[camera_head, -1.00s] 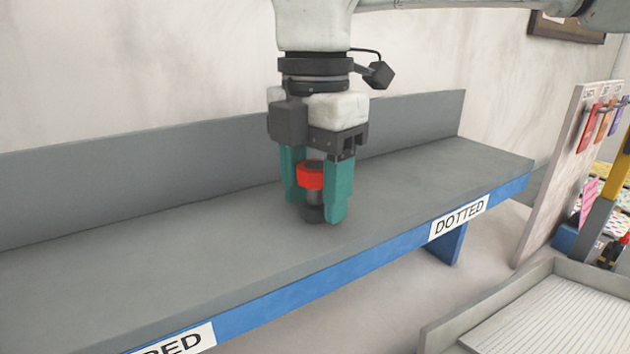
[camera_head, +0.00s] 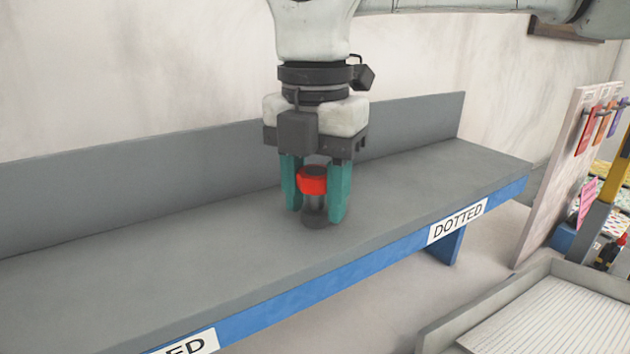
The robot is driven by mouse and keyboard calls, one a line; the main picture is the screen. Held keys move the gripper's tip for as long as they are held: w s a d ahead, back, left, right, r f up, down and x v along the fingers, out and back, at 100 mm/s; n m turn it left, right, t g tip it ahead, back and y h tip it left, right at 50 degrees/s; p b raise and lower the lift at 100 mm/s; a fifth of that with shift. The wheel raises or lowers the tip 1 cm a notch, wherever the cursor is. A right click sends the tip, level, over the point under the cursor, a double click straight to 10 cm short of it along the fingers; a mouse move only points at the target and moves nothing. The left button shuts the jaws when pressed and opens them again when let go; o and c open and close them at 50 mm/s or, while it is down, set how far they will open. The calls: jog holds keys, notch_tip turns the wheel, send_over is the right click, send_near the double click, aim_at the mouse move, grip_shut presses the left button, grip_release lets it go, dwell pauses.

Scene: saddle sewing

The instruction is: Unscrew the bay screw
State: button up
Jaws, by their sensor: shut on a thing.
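The bay screw (camera_head: 312,181) has a red head on a dark shank and stands upright in a dark round base (camera_head: 314,221) on the grey shelf (camera_head: 200,240). My gripper (camera_head: 317,195) points straight down over it. Its two green fingers stand on either side of the red head and are shut on it. The fingertips end a little above the shelf surface. The lower part of the shank is partly hidden by the base.
The shelf has a grey back board (camera_head: 120,180) and a blue front edge with a "DOTTED" label (camera_head: 457,221). The shelf is clear on both sides of the screw. A tray (camera_head: 560,310) with a lined sheet and a pegboard with coloured tags (camera_head: 592,130) stand at right.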

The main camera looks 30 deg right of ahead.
jog(key=shift+a+r, duration=0.1)
jog(key=shift+r, duration=0.15)
jog(key=shift+r+n+p, duration=0.1)
jog(key=shift+n+p, duration=0.45)
jog(key=shift+n, duration=1.15)
jog(key=shift+n+p, duration=0.7)
jog(key=shift+n, duration=0.9)
jog(key=shift+n+p, duration=0.35)
jog(key=shift+n, duration=1.35)
